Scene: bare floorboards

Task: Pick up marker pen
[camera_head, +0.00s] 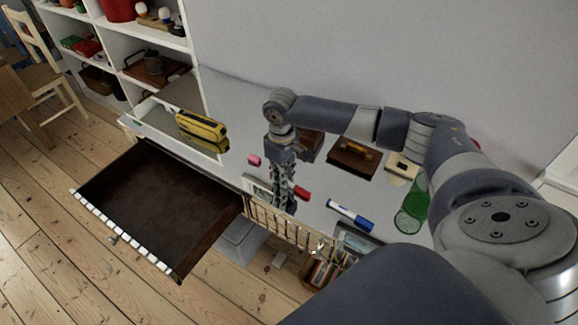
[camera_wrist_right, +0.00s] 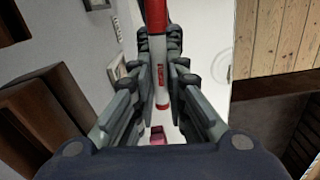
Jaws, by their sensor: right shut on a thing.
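My right gripper (camera_head: 283,196) points down at the surface near its front edge and is shut on a red and white marker pen. In the right wrist view the marker pen (camera_wrist_right: 160,70) lies lengthwise between the fingers of the right gripper (camera_wrist_right: 163,58), its red part toward the top and its white barrel lower. In the head view only a red part of the marker pen (camera_head: 301,193) shows beside the fingers; the rest is hidden. I cannot tell whether it still touches the surface. A blue and white marker (camera_head: 350,215) lies to the right. My left gripper is not in view.
An open, empty dark drawer (camera_head: 160,205) juts out at left. A yellow tool (camera_head: 201,126) lies behind it. A small pink item (camera_head: 254,160) is near the gripper. A wooden box (camera_head: 352,160) and green glass (camera_head: 413,208) stand to the right. Shelves (camera_head: 125,45) are at back left.

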